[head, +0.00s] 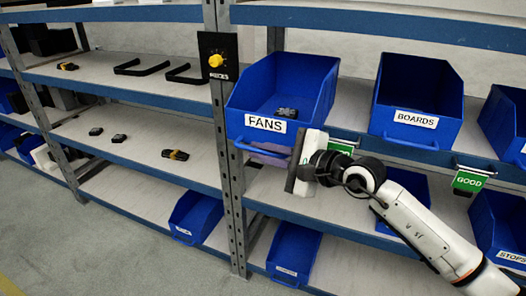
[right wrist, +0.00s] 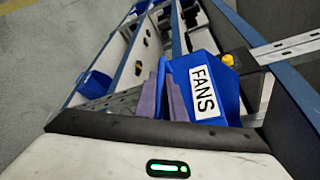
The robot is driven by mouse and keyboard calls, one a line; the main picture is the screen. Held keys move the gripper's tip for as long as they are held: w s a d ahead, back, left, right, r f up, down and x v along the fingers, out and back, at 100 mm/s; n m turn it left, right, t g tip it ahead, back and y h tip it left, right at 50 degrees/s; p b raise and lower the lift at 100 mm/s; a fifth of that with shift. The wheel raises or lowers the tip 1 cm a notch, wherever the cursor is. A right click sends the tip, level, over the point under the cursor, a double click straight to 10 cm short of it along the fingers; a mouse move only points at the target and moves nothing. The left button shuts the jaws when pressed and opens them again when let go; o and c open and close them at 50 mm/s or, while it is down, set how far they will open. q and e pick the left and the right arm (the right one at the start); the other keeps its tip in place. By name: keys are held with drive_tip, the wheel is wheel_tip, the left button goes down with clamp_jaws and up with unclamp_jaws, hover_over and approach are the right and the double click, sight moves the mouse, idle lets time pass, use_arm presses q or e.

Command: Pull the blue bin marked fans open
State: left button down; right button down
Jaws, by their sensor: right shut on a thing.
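The blue bin marked FANS (head: 313,92) sits on the upper right shelf, beside the metal post. Its front covers the shelf's blue edge and appears to jut out past it. A small dark part (head: 287,112) lies inside. Its white FANS label also shows on the bin in the right wrist view (right wrist: 228,88). My right gripper (head: 266,153) is at the bin's front, below the label, shut on the bin's front handle (head: 243,146). Its purple-grey fingers show in the right wrist view (right wrist: 163,95), where the exact grip is partly hidden. My left gripper is not in view.
A blue BOARDS bin (head: 416,98) stands to the right on the same shelf. A black box with a yellow knob (head: 216,62) is on the post at left. Green GOOD tags (head: 468,181) hang from the shelf edge. More blue bins (head: 293,252) sit below.

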drive_tip(key=c, duration=2.1)
unclamp_jaws()
drive_tip(key=b+v, duration=0.1)
drive_tip(key=v, duration=0.9)
drive_tip(key=shift+s+d+b, duration=0.1)
drive_tip(key=shift+d+b, duration=0.05)
drive_tip(key=shift+b, duration=0.15)
